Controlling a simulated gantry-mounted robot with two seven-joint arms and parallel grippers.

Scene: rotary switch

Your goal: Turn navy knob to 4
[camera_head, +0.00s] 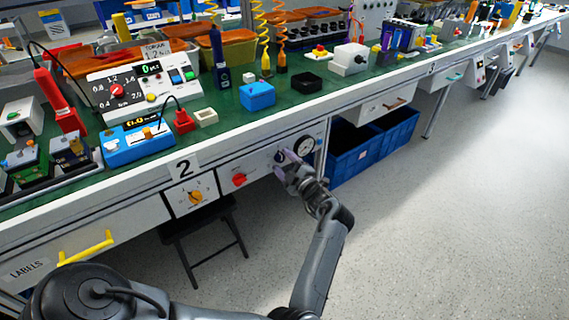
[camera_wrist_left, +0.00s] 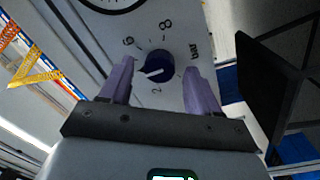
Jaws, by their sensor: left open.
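The navy knob (camera_wrist_left: 158,66) sits on a light panel in the left wrist view, with a printed scale showing 2, 6, 8 and BAR. Its white pointer line points to the lower left, between 2 and 6. No 4 can be read; the left finger covers part of the scale there. My left gripper (camera_wrist_left: 160,72) is open, with its purple fingers on either side of the knob. Contact cannot be told. In the head view the gripper (camera_head: 288,162) is at the bench's front panel, over the knob (camera_head: 280,156), which is mostly hidden.
A round gauge (camera_head: 304,147) is right of the knob. A red knob (camera_head: 239,180) and a yellow knob (camera_head: 194,197) are to the left on the same front. Blue bins (camera_head: 355,150) stand below right. A black stool (camera_head: 200,225) is under the bench.

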